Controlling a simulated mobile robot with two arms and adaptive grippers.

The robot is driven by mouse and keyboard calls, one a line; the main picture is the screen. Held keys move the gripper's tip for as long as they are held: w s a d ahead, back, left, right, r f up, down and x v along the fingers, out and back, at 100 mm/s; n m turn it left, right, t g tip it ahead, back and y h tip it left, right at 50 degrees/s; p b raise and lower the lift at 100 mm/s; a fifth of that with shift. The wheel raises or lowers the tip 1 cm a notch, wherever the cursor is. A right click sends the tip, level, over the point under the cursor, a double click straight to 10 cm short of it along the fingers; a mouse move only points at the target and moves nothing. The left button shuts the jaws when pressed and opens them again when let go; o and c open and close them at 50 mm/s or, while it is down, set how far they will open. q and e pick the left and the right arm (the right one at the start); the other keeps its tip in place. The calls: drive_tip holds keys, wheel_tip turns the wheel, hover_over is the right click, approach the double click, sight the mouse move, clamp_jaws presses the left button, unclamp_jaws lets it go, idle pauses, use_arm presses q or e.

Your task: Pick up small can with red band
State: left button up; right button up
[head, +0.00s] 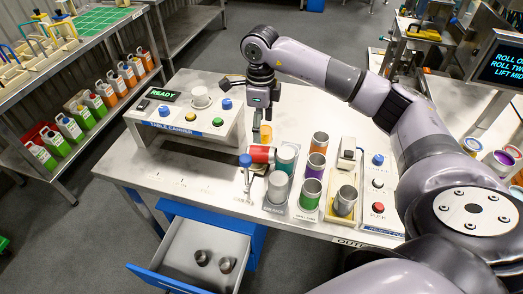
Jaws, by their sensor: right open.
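A small can with a red band (261,154) lies on its side on the steel table, at the left of a group of upright cans. A blue-knobbed post (246,172) stands just in front of its left end. My right gripper (257,132) points down from above, behind the red-banded can and apart from it as far as I can tell. It is open and looks empty; its fingertips are small in the picture. A tan block-like piece (265,132) shows beside the fingers. My left gripper is not in view.
Upright cans with teal (286,160), purple (315,166) and green (309,194) bands stand close on the right. A panel box with a READY display (163,95) stands at the back left. An open drawer (185,278) holds two dark metal pieces. The table's left front is clear.

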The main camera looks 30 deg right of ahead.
sight(260, 149)
drive_tip(key=f, duration=0.3)
drive_tip(key=shift+w+f+p, duration=0.3)
drive_tip(key=shift+f+p, duration=0.1)
drive_tip(key=shift+f, duration=0.95)
drive_tip(key=shift+s+f+p, duration=0.1)
drive_tip(key=shift+f+p, duration=0.3)
drive_tip(key=shift+p, duration=0.25)
wheel_tip(260, 149, down, 4)
drive_tip(key=shift+r+p, duration=0.15)
drive_tip(key=shift+p, duration=0.65)
drive_tip(key=shift+f, duration=0.3)
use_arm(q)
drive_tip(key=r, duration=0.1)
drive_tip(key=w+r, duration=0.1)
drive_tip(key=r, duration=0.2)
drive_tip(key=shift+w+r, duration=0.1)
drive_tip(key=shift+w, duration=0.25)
use_arm(e)
drive_tip(key=shift+c, duration=0.2)
drive_tip(key=c, duration=0.4)
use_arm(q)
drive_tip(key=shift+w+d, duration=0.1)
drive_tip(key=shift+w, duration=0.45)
use_arm(e)
drive_tip(key=c, duration=0.4)
